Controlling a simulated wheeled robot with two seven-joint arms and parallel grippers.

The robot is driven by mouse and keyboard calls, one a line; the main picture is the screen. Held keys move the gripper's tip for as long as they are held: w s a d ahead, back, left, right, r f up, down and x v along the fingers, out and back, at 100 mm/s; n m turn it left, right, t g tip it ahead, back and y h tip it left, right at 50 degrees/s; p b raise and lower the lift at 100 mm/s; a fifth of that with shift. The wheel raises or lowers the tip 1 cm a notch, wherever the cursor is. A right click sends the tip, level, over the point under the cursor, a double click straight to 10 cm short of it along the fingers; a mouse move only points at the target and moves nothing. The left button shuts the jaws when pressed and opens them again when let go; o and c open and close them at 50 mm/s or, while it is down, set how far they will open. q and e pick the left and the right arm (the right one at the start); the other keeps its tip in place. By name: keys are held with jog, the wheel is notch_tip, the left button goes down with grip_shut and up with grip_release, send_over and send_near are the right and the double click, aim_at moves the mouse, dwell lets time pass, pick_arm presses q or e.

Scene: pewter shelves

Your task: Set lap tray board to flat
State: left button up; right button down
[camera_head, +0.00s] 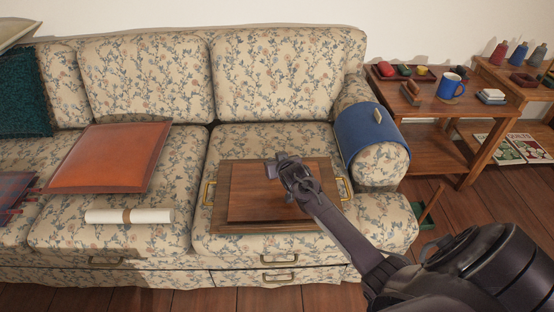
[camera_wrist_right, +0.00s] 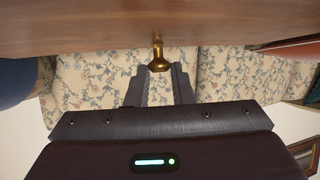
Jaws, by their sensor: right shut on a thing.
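The lap tray (camera_head: 221,185) lies on the right seat cushion of the sofa, a wooden tray with brass side handles. Its brown board (camera_head: 255,205) is on top, and I cannot tell exactly how much it tilts. My right gripper (camera_head: 285,168) is at the board's far edge. In the right wrist view the gripper (camera_wrist_right: 158,75) is shut on a small brass knob (camera_wrist_right: 158,62), which sticks out from the board (camera_wrist_right: 90,28). The gripper and forearm hide the right part of the board in the head view. My left gripper is not in view.
A rust cushion (camera_head: 110,157) and a rolled white paper (camera_head: 150,216) lie left of the tray. A blue armrest cover (camera_head: 362,130) is at the right. A side table (camera_head: 432,108) holds a mug (camera_head: 450,86) and small items.

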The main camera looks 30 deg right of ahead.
jog(key=shift+s+a+f, duration=0.1)
jog(key=shift+s+f, duration=0.05)
jog(key=shift+f, duration=0.2)
jog(key=c, duration=1.5)
grip_release()
jog(key=shift+f, duration=0.15)
jog(key=shift+o, duration=1.2)
jog(key=shift+w, duration=0.25)
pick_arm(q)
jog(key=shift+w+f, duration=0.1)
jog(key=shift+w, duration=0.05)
pick_arm(e)
jog(key=shift+s+r, duration=0.15)
jog(key=shift+r, duration=0.05)
jog(key=p+v, duration=0.2)
jog(key=v, duration=0.4)
jog(key=shift+r, duration=0.1)
jog(key=shift+s+a+r+p, duration=0.15)
jog(key=shift+s+r+p, duration=0.15)
jog(key=shift+s, duration=0.35)
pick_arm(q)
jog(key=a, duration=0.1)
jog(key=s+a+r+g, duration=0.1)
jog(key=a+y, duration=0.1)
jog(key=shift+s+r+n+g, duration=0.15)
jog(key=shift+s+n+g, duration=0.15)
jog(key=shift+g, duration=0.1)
